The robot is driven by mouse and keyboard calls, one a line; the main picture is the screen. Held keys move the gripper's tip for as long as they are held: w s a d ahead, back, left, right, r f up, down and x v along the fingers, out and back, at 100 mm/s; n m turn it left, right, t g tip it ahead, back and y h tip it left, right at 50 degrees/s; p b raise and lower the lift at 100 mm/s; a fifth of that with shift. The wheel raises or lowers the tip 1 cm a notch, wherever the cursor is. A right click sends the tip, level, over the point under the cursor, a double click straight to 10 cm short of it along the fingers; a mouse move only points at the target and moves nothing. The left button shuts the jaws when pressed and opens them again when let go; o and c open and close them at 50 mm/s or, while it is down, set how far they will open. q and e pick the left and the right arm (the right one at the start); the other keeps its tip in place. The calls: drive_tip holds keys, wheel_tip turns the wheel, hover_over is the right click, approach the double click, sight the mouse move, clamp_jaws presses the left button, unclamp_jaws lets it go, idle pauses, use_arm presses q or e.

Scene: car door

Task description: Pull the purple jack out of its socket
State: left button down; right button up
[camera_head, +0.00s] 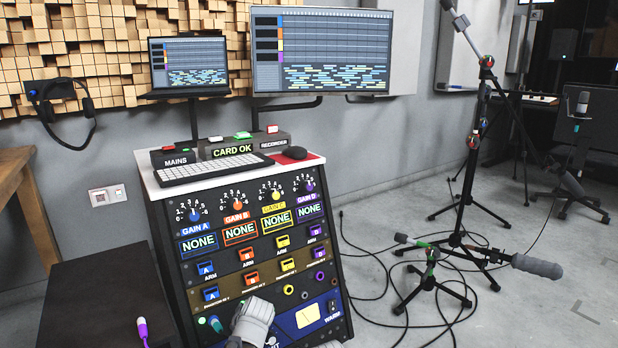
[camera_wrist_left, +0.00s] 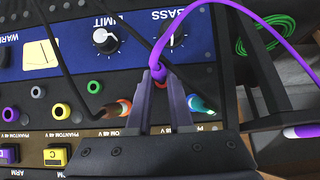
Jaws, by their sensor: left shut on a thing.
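My left gripper (camera_head: 252,322) is at the lower front of the rack panel, seen from behind in the head view. In the left wrist view its two fingertips (camera_wrist_left: 160,76) are closed around the end of a purple cable (camera_wrist_left: 172,38) at the row of sockets. The jack body is mostly hidden between the fingers, so I cannot tell whether its tip sits in the socket. The cable loops up and away to the right.
An orange-brown plug (camera_wrist_left: 117,107) and a teal plug (camera_wrist_left: 202,104) flank the fingers closely. Empty ringed sockets (camera_wrist_left: 62,110) lie to the left in the wrist view. Black cables cross there. A dark box (camera_head: 95,300) stands left of the rack; mic stands (camera_head: 465,200) are right.

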use_arm(q)
drive_tip(key=shift+s+d+r, duration=0.25)
drive_tip(key=shift+s+d, duration=0.15)
drive_tip(key=shift+s, duration=0.2)
